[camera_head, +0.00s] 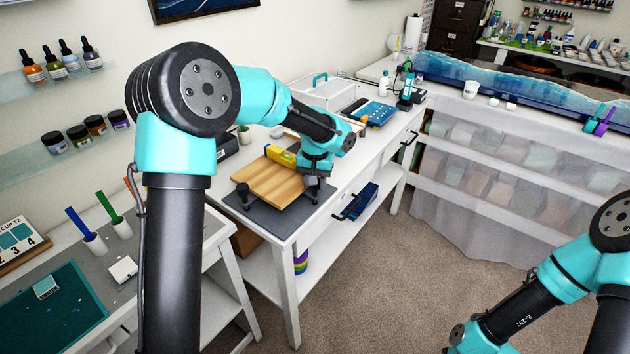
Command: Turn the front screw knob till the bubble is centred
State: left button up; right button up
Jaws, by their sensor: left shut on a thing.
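A wooden board (262,184) lies on a dark grey mat (268,218) near the end of the white bench. A yellow spirit level (281,156) lies along the board's far side; its bubble is too small to read. A dark screw knob (243,193) shows at the board's left corner. My left gripper (314,192) points down at the board's right corner and is shut on a screw knob there, mostly hidden by the fingers. My right arm comes in at the lower right; its gripper is out of view.
Behind my left arm, a clear-walled box (325,94) and a blue tray (372,112) stand on the white bench (346,156). At lower left, a side table holds a green mat (50,312) and cups with coloured sticks. Open carpet (400,270) lies right of the bench.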

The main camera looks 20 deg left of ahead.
pick_arm(q)
jog(key=m, duration=0.7)
jog(key=shift+f, duration=0.1)
jog(key=m, duration=0.4)
jog(key=shift+s, duration=0.1)
jog(key=shift+d+f+m, duration=0.1)
jog(key=shift+m, duration=1.8)
jog(key=o, duration=0.9)
jog(key=shift+r, duration=0.2)
notch_tip(320, 180, up, 17)
jog(key=shift+d+r, duration=0.1)
jog(key=shift+d, duration=0.05)
jog(key=shift+w, duration=0.2)
